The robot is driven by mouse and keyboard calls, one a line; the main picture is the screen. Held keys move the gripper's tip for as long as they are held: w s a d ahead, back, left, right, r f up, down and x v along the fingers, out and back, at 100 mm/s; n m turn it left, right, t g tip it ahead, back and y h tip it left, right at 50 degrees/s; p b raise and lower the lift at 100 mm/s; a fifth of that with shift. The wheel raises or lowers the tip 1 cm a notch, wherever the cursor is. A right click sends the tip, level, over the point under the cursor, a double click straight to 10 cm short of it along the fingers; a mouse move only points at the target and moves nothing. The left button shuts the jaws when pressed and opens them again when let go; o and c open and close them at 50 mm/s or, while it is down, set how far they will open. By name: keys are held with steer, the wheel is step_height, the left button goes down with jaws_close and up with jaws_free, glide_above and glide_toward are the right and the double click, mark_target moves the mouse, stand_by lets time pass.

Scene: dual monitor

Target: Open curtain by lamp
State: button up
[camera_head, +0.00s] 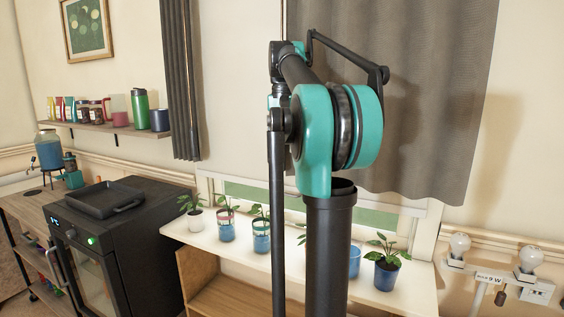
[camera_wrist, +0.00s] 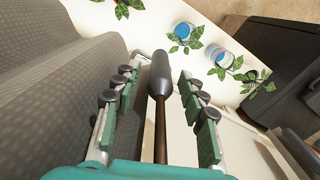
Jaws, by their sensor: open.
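The grey curtain (camera_head: 440,90) by the lamp hangs at the right of the head view, spread over part of the window, partly behind my arm. It also shows as grey folds (camera_wrist: 50,100) at the left of the wrist view. The lamp (camera_head: 460,245) is a wall fixture with white bulbs at the lower right. In the wrist view my gripper (camera_wrist: 159,76) is open, its green-padded fingers on either side of a brown rod with a thick dark handle (camera_wrist: 161,72). I see gaps between rod and fingers; contact is not clear. In the head view my gripper is hidden.
A second curtain (camera_head: 182,80) hangs gathered at the left. A white shelf (camera_head: 200,240) with several potted plants (camera_head: 383,263) runs below the window. A black oven (camera_head: 120,240) and a wall shelf (camera_head: 105,127) of jars and cups stand left.

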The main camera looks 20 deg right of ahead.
mark_target(282, 160)
step_height(282, 160, down, 6)
steer(key=shift+r, duration=0.1)
stand_by(0.4)
jaws_close()
